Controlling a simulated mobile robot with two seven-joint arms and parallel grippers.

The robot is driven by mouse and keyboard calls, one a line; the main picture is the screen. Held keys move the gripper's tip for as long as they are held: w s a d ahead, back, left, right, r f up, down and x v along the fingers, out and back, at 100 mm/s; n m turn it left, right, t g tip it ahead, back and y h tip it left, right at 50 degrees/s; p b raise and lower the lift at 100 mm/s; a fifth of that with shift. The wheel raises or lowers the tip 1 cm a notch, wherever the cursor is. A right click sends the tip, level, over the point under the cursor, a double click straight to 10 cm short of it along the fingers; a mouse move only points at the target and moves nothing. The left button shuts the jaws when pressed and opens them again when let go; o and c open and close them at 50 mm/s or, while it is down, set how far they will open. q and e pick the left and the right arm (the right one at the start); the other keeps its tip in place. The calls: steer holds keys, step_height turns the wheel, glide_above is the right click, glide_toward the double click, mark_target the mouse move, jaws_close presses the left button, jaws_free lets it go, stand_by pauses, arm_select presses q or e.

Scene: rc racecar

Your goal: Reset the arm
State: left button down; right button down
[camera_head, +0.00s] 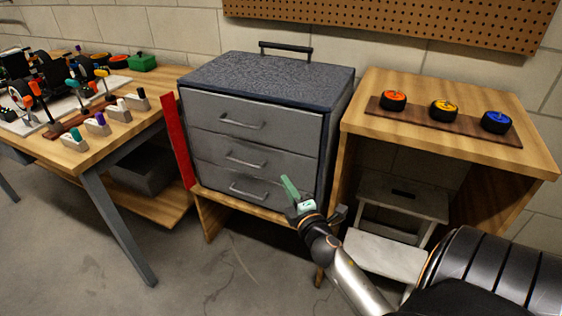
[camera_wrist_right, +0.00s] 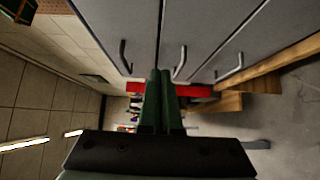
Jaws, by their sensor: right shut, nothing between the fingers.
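My right arm comes in from the lower right in the head view. Its gripper (camera_head: 291,189) is in front of the grey drawer cabinet (camera_head: 268,138), near the lowest drawer and apart from it as far as I can tell. In the right wrist view the two green fingers (camera_wrist_right: 160,75) lie together with nothing between them. The cabinet's drawer handles (camera_wrist_right: 181,62) show just beyond the fingertips. All three drawers look shut. My left gripper is not in view.
At left a wooden workbench (camera_head: 150,90) holds a racecar, upright tools and small blocks. A red panel (camera_head: 180,140) stands beside the cabinet. At right a wooden table (camera_head: 460,85) carries three wheels on a dark board, with a step stool (camera_head: 385,250) below. The floor at front left is clear.

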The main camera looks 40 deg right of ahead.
steer(key=shift+s+a, duration=0.25)
steer(key=shift+s, duration=0.45)
